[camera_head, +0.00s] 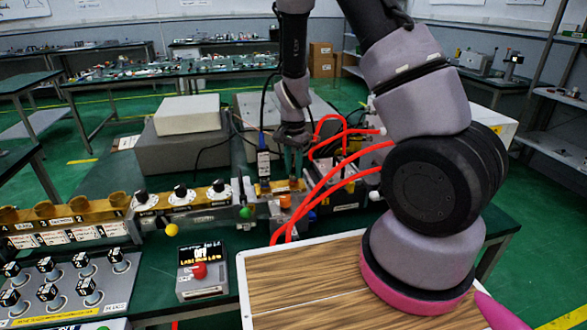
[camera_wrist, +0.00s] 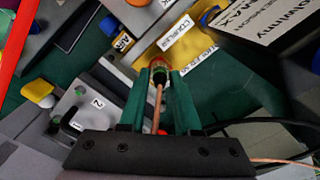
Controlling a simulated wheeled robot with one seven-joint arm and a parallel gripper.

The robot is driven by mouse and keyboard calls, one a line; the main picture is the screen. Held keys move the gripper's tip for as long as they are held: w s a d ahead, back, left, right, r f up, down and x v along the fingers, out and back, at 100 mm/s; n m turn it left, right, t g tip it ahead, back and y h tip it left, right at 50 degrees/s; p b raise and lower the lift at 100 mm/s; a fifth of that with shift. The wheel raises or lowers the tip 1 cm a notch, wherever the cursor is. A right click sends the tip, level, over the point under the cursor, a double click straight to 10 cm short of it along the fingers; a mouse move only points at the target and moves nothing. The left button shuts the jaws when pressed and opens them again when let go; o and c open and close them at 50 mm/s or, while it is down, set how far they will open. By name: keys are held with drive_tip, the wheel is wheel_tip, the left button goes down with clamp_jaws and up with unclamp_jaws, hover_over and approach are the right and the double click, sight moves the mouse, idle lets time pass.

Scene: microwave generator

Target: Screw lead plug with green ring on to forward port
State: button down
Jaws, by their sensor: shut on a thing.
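In the wrist view, my gripper (camera_wrist: 160,77) has its two green fingers closed on the lead plug (camera_wrist: 159,79), a dark plug with a green ring and a copper-coloured cable (camera_wrist: 156,115) running back between the fingers. The plug's front end is at a round, reddish-rimmed port (camera_wrist: 158,63) on the edge of a yellow plate (camera_wrist: 190,38). I cannot tell whether plug and port touch or are threaded. In the head view, my gripper (camera_head: 293,158) points down over the yellow plate (camera_head: 279,187); the plug is too small to make out there.
Red hoses (camera_head: 322,187) loop close on the right. A control box with a red button (camera_head: 200,271), a knob panel (camera_head: 182,199) and a wooden board (camera_head: 305,285) are nearer.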

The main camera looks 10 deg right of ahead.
drive_tip(key=shift+m, duration=0.5)
drive_tip(key=c, duration=0.6)
unclamp_jaws()
drive_tip(key=shift+r, duration=0.15)
wheel_tip(320, 180, up, 11)
drive_tip(key=shift+f, duration=0.2)
drive_tip(key=shift+r, duration=0.1)
drive_tip(key=s+d+r+n+t+y, duration=0.1)
drive_tip(key=s+d+r+n+t, duration=0.2)
drive_tip(key=s+r, duration=0.6)
drive_tip(key=s+d+r+n+t+y, duration=0.1)
drive_tip(key=s+d+r+n+t, duration=0.1)
drive_tip(key=s+r, duration=0.8)
wheel_tip(320, 180, up, 7)
drive_tip(key=shift+d+r+n+t, duration=0.1)
drive_tip(key=shift+d+n+t, duration=0.3)
drive_tip(key=shift+n+t, duration=0.5)
